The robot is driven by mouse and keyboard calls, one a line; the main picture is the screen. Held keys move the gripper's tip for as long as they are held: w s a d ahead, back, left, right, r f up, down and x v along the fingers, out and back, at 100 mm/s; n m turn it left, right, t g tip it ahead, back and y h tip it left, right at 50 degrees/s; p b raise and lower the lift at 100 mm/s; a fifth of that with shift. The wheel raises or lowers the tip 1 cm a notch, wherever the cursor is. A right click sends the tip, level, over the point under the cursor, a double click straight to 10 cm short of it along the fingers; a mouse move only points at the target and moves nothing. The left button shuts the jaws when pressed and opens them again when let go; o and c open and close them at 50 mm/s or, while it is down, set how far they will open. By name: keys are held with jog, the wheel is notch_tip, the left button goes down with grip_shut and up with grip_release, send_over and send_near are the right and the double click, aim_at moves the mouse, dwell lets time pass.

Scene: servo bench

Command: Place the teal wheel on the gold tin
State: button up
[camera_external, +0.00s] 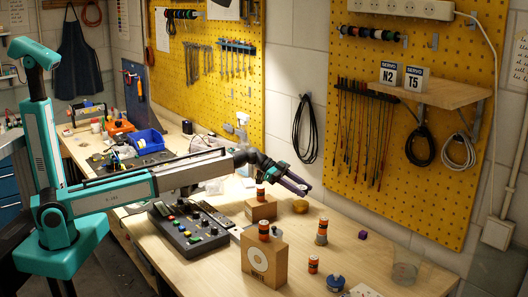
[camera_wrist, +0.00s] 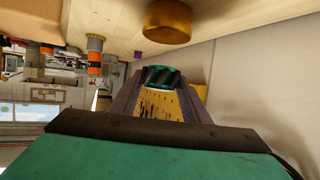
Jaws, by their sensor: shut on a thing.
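The teal wheel (camera_wrist: 162,77), dark and ribbed, sits between the fingertips of my gripper (camera_wrist: 160,84) in the wrist view. In the external view my gripper (camera_external: 302,187) reaches over the bench, shut on the wheel, which is too small there to make out clearly. The gold tin (camera_external: 300,206) is a low round tin standing on the bench, just below my fingertips in that view. It also shows in the wrist view (camera_wrist: 167,22), apart from the wheel.
A cardboard box (camera_external: 261,210) with an orange-labelled can stands left of the tin. A larger box (camera_external: 265,262), a blue knobbed object (camera_external: 336,283) and small orange cans (camera_external: 313,265) are nearer. A purple cube (camera_external: 363,235) lies right. The pegboard wall (camera_external: 400,140) rises behind.

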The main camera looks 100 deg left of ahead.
aim_at(301, 203)
dwell(0.3)
jog(key=shift+f+p, duration=0.5)
jog(key=shift+f, duration=1.4)
jog(key=shift+f, duration=0.2)
jog(key=o, duration=1)
jog(key=shift+o, duration=0.2)
jog(key=shift+r, duration=0.25)
jog(key=shift+s+a, duration=0.15)
jog(key=shift+s, duration=0.2)
jog(key=b+v, duration=0.3)
jog(key=v, duration=0.8)
jog(key=shift+r, duration=0.15)
